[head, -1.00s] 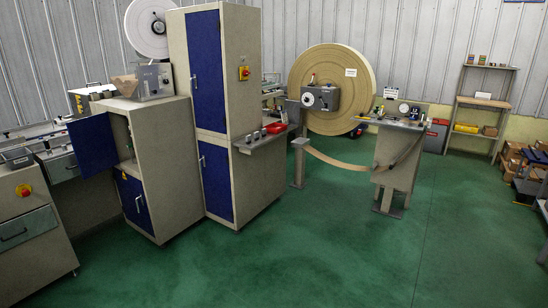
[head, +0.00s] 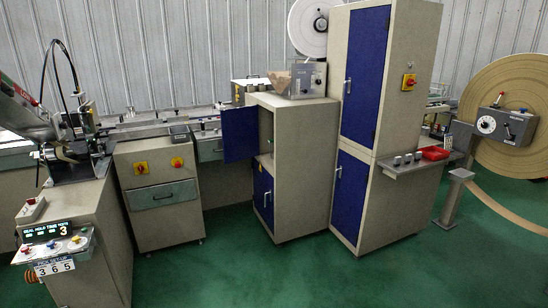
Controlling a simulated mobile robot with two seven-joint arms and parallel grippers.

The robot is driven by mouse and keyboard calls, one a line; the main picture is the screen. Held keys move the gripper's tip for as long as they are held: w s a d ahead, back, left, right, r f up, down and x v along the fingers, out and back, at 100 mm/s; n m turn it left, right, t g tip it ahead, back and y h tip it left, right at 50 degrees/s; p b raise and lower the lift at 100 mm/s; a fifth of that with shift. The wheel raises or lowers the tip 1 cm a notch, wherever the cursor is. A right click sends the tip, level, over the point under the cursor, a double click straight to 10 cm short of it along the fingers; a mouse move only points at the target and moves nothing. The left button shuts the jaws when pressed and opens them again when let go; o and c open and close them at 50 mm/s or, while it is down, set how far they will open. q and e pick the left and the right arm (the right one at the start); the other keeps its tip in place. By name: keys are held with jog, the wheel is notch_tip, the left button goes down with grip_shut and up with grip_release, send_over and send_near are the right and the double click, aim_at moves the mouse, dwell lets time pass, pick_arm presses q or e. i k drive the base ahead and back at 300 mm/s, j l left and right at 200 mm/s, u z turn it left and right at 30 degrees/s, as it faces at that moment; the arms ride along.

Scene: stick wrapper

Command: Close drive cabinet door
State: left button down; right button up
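The drive cabinet (head: 304,172) is a beige cabinet in the middle of the head view. Its upper blue door (head: 240,134) stands open, swung out to the left, and part of the dark opening (head: 266,132) shows beside it. Its lower blue door (head: 263,195) with a pale handle looks shut. Neither of my grippers is in view.
A tall beige cabinet (head: 402,120) with shut blue doors stands to the right. A drawer unit (head: 161,197) and a control stand (head: 92,240) with a lit display stand to the left. The green floor (head: 250,275) in front is clear.

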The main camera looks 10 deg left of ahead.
aim_at(240, 126)
jog(key=i+j+u, duration=0.25)
jog(key=i+u, duration=0.75)
jog(key=i+j, duration=0.1)
jog(key=i, duration=1.35)
jog(key=i+j+z, duration=0.1)
jog(key=i+z, duration=0.2)
jog(key=z, duration=0.15)
jog(key=i+j+z, duration=0.25)
jog(key=z, duration=0.2)
jog(key=i+j+z, duration=0.2)
jog(key=z, duration=0.2)
jog(key=i+j+z, duration=0.15)
jog(key=j+z, duration=0.3)
jog(key=i+j+z, duration=0.1)
jog(key=j+z, duration=0.35)
jog(key=l, duration=0.1)
